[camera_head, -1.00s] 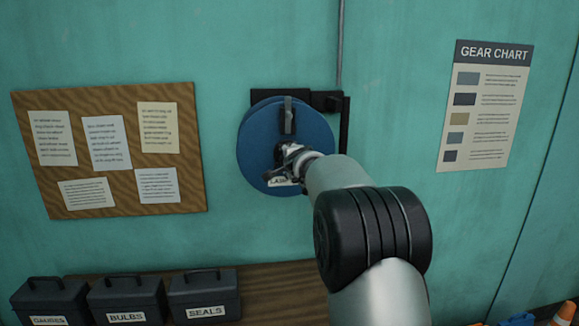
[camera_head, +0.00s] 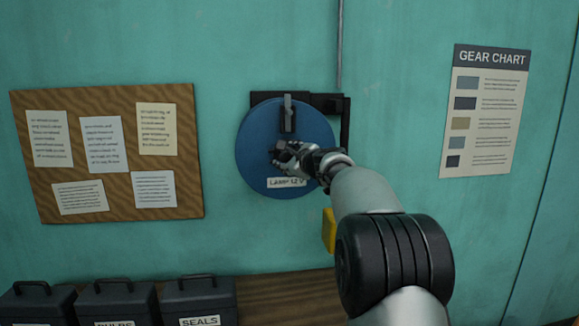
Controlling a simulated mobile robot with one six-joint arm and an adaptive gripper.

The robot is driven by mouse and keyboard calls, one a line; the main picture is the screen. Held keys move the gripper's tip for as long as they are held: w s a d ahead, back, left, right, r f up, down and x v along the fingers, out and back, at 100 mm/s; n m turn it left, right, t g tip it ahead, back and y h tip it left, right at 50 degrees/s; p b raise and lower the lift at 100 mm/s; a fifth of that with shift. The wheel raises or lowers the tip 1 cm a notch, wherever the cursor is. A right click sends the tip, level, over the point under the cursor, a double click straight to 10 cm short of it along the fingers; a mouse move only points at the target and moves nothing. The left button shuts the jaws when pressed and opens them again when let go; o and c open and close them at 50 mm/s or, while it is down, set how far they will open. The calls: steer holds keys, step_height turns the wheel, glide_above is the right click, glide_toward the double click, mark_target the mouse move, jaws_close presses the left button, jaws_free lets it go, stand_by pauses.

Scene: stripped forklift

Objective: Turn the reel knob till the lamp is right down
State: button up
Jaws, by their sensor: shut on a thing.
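The blue reel (camera_head: 256,135) is a round disc mounted on a black bracket (camera_head: 344,105) on the teal wall. A label reading "LAMP 12 V" (camera_head: 286,183) sits on its lower face. My gripper (camera_head: 281,152) is at the reel's face, left of its middle, shut on what appears to be the reel knob, which its fingers mostly hide. A yellow thing (camera_head: 328,231), possibly the lamp, shows below the reel, partly hidden by my arm.
A cork board (camera_head: 110,203) with several papers hangs to the left. A gear chart (camera_head: 489,108) hangs to the right. Dark boxes (camera_head: 205,296) stand on a wooden bench (camera_head: 283,288) below. A thin cable or pipe (camera_head: 340,45) runs up the wall above the bracket.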

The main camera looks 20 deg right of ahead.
steer(key=m+t+b, duration=0.1)
steer(key=m+b, duration=0.2)
steer(key=m, duration=0.1)
steer(key=shift+f, duration=0.1)
steer(key=m+b, duration=0.2)
steer(key=m+t+b, duration=0.1)
steer(key=m, duration=0.2)
steer(key=shift+t+b, duration=0.3)
steer(key=shift+b, duration=0.1)
steer(key=m+t+b, duration=0.1)
steer(key=m+b, duration=0.2)
steer(key=m, duration=0.2)
steer(key=shift+d+m+t+h+b, duration=0.15)
steer(key=shift+m+h+b, duration=0.35)
steer(key=shift+m+b, duration=0.7)
steer(key=shift+a+m+t+h+b, duration=0.1)
steer(key=shift+m+t+h+b, duration=0.3)
steer(key=shift+m, duration=1.3)
steer(key=o, duration=1.1)
steer(key=shift+s, duration=0.1)
